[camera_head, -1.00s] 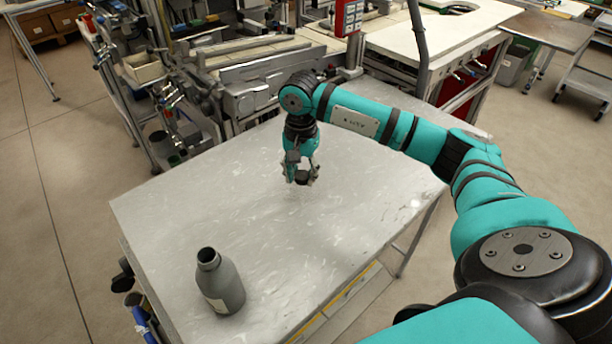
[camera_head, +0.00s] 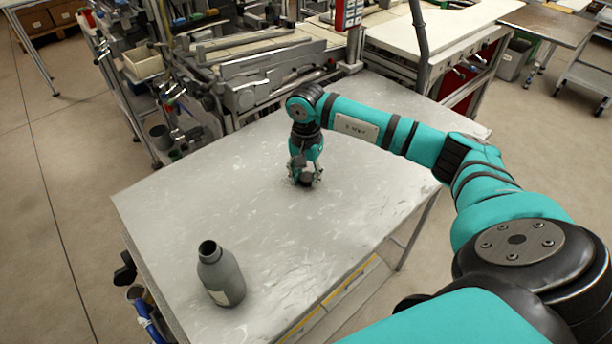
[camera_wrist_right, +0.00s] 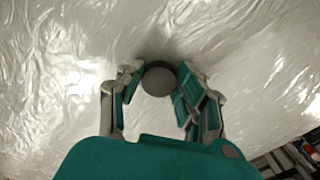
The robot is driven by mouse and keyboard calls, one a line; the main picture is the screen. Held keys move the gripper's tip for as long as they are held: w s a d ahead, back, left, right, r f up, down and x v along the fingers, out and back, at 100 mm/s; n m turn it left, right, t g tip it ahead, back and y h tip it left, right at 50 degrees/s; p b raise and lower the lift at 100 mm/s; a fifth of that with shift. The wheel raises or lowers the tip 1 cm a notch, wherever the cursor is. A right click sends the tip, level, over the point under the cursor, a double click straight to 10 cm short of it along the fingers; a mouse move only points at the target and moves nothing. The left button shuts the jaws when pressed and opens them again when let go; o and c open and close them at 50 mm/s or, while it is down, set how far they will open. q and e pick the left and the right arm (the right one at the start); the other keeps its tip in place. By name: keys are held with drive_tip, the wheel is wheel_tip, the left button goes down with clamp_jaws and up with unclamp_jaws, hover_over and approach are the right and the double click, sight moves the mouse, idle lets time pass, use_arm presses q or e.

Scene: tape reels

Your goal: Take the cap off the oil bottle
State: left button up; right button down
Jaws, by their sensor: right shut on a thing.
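The oil bottle (camera_head: 221,275) is grey with a pale label and stands upright at the front left of the metal table. Its neck is open at the top, with no cap on it. My right gripper (camera_head: 305,184) is well to the right of and behind the bottle, low over the table. It is shut on the dark round cap (camera_wrist_right: 159,79), which shows between the fingertips in the right wrist view. The cap is close to the table top; I cannot tell whether it touches. My left gripper is not in view.
The metal table (camera_head: 170,215) is clear around the bottle and the gripper. Behind it stands a workbench with machinery (camera_head: 265,75). A white-topped bench (camera_head: 450,40) stands at the back right.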

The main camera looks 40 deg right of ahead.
drive_tip(key=c, duration=1.2)
unclamp_jaws()
drive_tip(key=shift+s+f, duration=0.15)
drive_tip(key=shift+f, duration=0.1)
drive_tip(key=o, duration=0.3)
drive_tip(key=shift+f, duration=0.15)
